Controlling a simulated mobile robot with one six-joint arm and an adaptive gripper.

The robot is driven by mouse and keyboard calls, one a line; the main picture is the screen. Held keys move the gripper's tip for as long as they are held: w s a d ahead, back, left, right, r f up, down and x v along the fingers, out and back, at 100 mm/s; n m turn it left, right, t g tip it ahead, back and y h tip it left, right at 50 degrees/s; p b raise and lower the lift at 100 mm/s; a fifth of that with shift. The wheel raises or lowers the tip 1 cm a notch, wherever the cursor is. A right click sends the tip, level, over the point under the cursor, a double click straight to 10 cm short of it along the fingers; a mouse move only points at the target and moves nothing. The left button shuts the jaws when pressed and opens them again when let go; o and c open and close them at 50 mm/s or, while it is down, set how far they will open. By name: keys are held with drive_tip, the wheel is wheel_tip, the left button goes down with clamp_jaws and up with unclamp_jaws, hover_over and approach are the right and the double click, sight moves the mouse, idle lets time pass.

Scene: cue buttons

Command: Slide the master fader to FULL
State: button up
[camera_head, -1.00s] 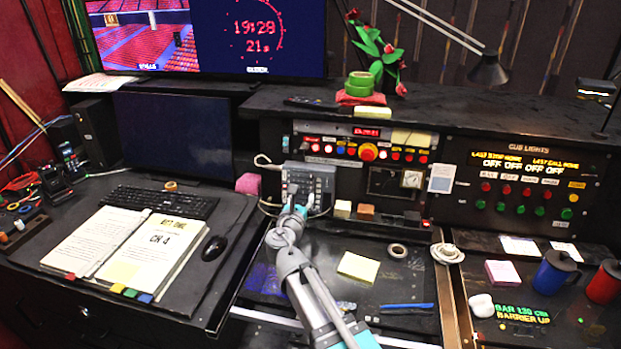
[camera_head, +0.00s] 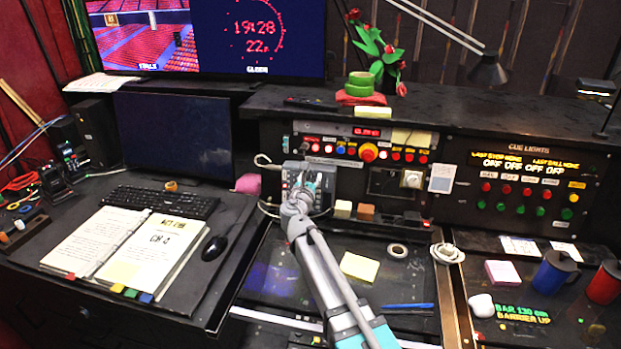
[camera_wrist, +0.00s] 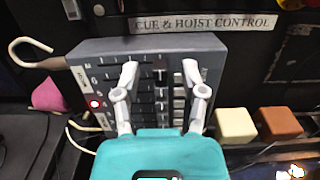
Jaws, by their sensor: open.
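A grey fader box (camera_head: 326,177) stands upright against the console under a label reading CUE & HOIST CONTROL. In the wrist view the box (camera_wrist: 213,52) shows rows of dark slots and light caps, a red-lit button (camera_wrist: 95,103) and a small label on its left side. I cannot tell which slider is the master fader or how it is set. My gripper (camera_wrist: 159,78) is open, its two fingers apart in front of the box's face, with slots and caps visible between them. Contact cannot be told. In the head view my gripper (camera_head: 309,184) covers part of the box.
A cream block (camera_wrist: 236,126) and a brown block (camera_wrist: 280,123) sit just right of the box. A pink object (camera_wrist: 48,95) and a pale cable hook (camera_wrist: 30,48) are at its left. A sticky-note pad (camera_head: 359,267) and tape roll (camera_head: 397,251) lie on the desk.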

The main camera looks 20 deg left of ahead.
sight(293, 169)
clamp_jaws()
idle(0.3)
drive_tip(key=shift+s+a, duration=0.15)
drive_tip(key=shift+a, duration=3.1)
unclamp_jaws()
drive_tip(key=shift+s, duration=0.15)
